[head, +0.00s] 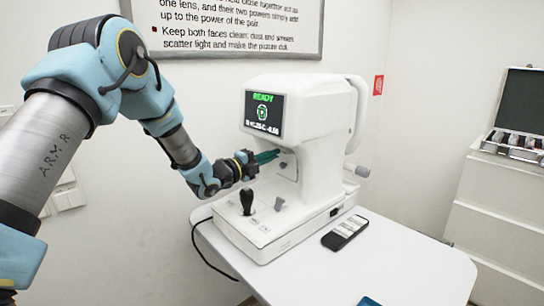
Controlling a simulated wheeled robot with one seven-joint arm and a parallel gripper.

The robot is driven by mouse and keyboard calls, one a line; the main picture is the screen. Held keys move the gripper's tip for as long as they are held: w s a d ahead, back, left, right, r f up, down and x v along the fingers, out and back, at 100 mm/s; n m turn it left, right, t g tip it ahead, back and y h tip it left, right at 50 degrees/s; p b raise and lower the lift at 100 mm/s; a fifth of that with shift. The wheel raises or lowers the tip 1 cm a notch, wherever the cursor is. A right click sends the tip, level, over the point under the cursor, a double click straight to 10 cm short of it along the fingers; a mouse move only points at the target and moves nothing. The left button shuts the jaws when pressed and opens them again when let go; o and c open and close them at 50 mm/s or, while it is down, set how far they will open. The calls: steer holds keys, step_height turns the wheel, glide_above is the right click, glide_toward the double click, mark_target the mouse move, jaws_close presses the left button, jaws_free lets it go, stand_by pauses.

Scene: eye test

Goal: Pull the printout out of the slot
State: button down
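The white eye-test machine (312,115) stands on the table, with a lit screen (263,113) reading READY. My gripper (277,154) reaches from the left to the machine's side below the screen, its teal fingertips at or very near a recessed panel (289,172). The fingers look close together, but the gap between them is too small to make out. I cannot make out the slot or a printout for certain; the fingers cover part of this area. Whether anything is between the fingers does not show.
A black joystick (247,200) and a grey knob (279,204) stand on the machine's base below my gripper. A phone (344,232) lies on the white table (400,264), whose front right is mostly clear. An open lens case (517,140) sits on drawers (500,205) at right.

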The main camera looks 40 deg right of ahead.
steer(key=shift+a, duration=0.1)
stand_by(0.3)
steer(key=a+b, duration=0.3)
steer(key=a, duration=0.4)
steer(key=shift+w+a, duration=0.2)
stand_by(0.6)
